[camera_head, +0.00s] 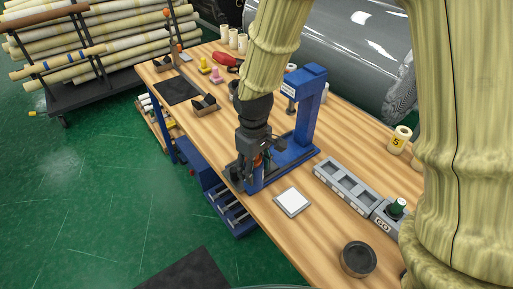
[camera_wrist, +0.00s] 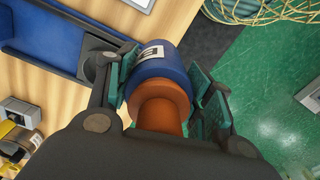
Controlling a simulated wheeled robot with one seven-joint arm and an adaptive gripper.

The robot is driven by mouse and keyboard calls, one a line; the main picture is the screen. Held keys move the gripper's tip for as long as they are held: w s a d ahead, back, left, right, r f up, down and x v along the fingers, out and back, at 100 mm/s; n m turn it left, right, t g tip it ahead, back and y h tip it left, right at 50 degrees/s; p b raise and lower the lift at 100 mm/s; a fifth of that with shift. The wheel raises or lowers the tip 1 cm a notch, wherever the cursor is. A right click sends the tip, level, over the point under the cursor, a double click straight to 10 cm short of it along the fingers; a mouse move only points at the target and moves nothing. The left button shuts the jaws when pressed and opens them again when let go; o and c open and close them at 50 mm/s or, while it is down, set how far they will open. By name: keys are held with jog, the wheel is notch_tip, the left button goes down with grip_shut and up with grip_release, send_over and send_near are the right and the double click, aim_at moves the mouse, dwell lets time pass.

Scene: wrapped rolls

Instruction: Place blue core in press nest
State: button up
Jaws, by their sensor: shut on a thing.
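My gripper (camera_head: 250,168) is over the near edge of the wooden bench, beside the blue press. In the wrist view my gripper (camera_wrist: 166,82) is shut on the blue core (camera_wrist: 155,62), with one finger on each side. The core has a white label with a dark mark and an orange-brown end facing the wrist camera. The blue press (camera_head: 311,105) stands just behind and right of my gripper. Its base (camera_wrist: 40,32) shows left of the core in the wrist view. A grey round part on that base, possibly the nest, is partly hidden by the left finger.
A white square pad (camera_head: 292,202) lies on the bench right of my gripper. A blue drawer unit (camera_head: 232,210) stands below the bench edge.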

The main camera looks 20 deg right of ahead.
jog(key=shift+w+d+f+p, duration=0.8)
jog(key=shift+w+p, duration=0.15)
jog(key=shift+w, duration=0.9)
jog(key=shift+w+d+f+p, duration=0.8)
jog(key=shift+w+p, duration=0.1)
jog(key=shift+w, duration=0.95)
jog(key=shift+w+d+f+p, duration=0.8)
jog(key=shift+w+p, duration=0.15)
jog(key=shift+w, duration=0.9)
jog(key=shift+f, duration=0.1)
jog(key=o, duration=1.1)
jog(key=shift+r+b, duration=2.1)
jog(key=shift+r, duration=4.1)
